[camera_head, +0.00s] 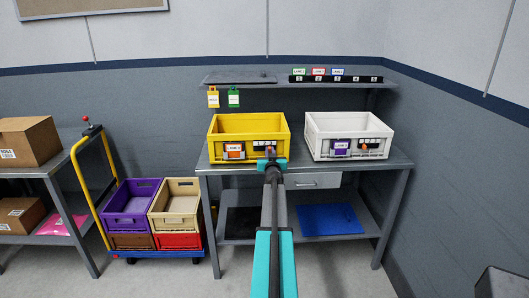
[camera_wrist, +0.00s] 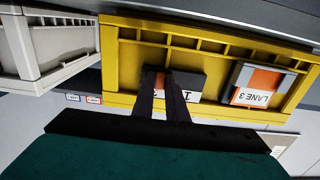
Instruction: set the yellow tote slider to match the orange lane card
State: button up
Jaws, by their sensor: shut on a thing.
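The yellow tote (camera_head: 248,124) stands on the bench, with an orange lane card (camera_head: 234,152) on its front reading LANE 3. The card also shows upside down in the wrist view (camera_wrist: 256,86). To the right of the card in the head view is the tote's dark slider panel (camera_head: 264,146); the wrist view shows a 1 on its number strip (camera_wrist: 193,82). My gripper (camera_head: 271,153) is at this panel, its dark fingers (camera_wrist: 164,97) shut on the slider's knob. The fingers hide the knob and most of the other numbers, so its exact setting cannot be read.
A white tote (camera_head: 348,126) with a purple card and its own slider stands to the right on the same bench (camera_head: 300,166). A shelf (camera_head: 345,79) above holds small numbered cards; yellow and green tags hang from it. A cart with coloured bins (camera_head: 130,200) stands left.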

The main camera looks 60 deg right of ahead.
jog(key=shift+s+d+p, duration=0.15)
jog(key=shift+s+p, duration=0.15)
jog(key=shift+p, duration=0.2)
dwell(0.8)
jog(key=o, duration=0.6)
jog(key=shift+s, duration=0.1)
jog(key=v, duration=0.7)
jog(key=shift+p, duration=0.4)
dwell(0.6)
